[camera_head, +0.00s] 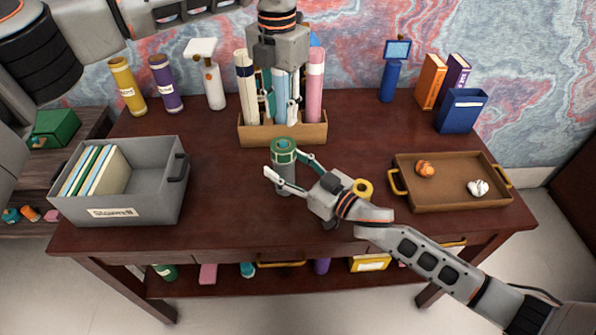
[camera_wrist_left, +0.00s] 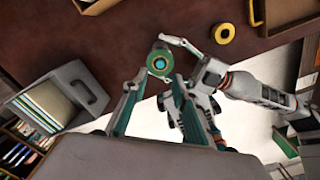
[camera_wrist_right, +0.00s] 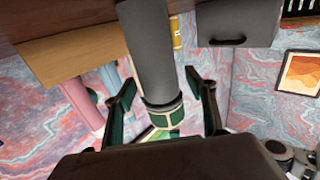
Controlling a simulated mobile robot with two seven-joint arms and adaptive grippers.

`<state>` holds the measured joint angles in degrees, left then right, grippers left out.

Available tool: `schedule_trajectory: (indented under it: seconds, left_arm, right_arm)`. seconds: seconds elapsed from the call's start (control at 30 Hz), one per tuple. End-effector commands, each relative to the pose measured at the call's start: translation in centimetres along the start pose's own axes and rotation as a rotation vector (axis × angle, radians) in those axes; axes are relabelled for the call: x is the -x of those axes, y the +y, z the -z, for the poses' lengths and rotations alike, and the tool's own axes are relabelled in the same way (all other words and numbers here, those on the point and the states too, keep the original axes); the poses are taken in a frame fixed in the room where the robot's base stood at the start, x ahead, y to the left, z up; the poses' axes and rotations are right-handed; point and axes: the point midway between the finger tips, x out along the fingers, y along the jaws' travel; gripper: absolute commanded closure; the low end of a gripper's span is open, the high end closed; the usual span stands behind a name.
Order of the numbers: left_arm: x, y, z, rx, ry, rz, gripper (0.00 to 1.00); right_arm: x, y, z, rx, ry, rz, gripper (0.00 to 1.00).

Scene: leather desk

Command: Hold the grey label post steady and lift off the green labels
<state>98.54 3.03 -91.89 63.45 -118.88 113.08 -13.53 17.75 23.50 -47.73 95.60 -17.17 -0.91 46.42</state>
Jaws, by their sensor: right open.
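The grey label post (camera_head: 285,181) stands upright near the middle of the desk, with a band of green labels (camera_head: 284,151) around its top. The left wrist view looks down on the post's green top (camera_wrist_left: 159,62). My right gripper (camera_head: 283,163) is open, its fingers on either side of the post. In the right wrist view the grey post (camera_wrist_right: 151,50) and green labels (camera_wrist_right: 163,117) show between its fingers, with gaps. My left gripper (camera_head: 281,115) points down above and behind the post, open and empty. Its fingers (camera_wrist_left: 155,100) do not enclose the post.
A wooden holder with rolls (camera_head: 283,134) stands just behind my left gripper. A grey bin (camera_head: 135,207) with folders is at left. A brown tray (camera_head: 450,191) with two small items is at right. A yellow ring (camera_head: 364,188) lies by my right gripper.

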Motion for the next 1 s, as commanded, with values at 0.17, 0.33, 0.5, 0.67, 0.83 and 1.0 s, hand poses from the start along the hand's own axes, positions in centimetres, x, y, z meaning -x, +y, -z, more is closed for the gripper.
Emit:
schedule_trajectory:
  seconds: [0.17, 0.33, 0.5, 0.67, 0.83, 1.0]
  left_arm:
    - [0.00, 0.00, 0.00, 0.000, 0.000, 0.000, 0.72]
    - [0.00, -0.01, 0.00, 0.000, 0.000, 0.000, 0.72]
    - [-0.01, -0.01, 0.00, 0.000, 0.000, 0.000, 0.72]
    - [-0.01, -0.01, 0.00, 0.000, 0.000, 0.000, 0.72]
    - [0.00, -0.01, 0.00, 0.000, 0.000, 0.000, 0.72]
    - [0.04, -0.01, 0.00, -0.018, -0.003, -0.004, 0.42]
  right_arm:
    - [-0.77, -0.02, 0.03, 0.000, 0.000, 0.000, 0.44]
    - [-0.81, -0.01, 0.01, 0.000, 0.000, 0.000, 0.44]
    - [-0.79, 0.00, 0.01, 0.001, 0.000, 0.000, 0.68]
    - [-0.77, 0.00, 0.01, 0.001, 0.000, 0.000, 0.88]
    - [-0.77, 0.00, 0.01, 0.001, 0.000, 0.000, 0.88]
    - [-0.76, 0.00, 0.00, 0.001, 0.000, 0.000, 0.88]
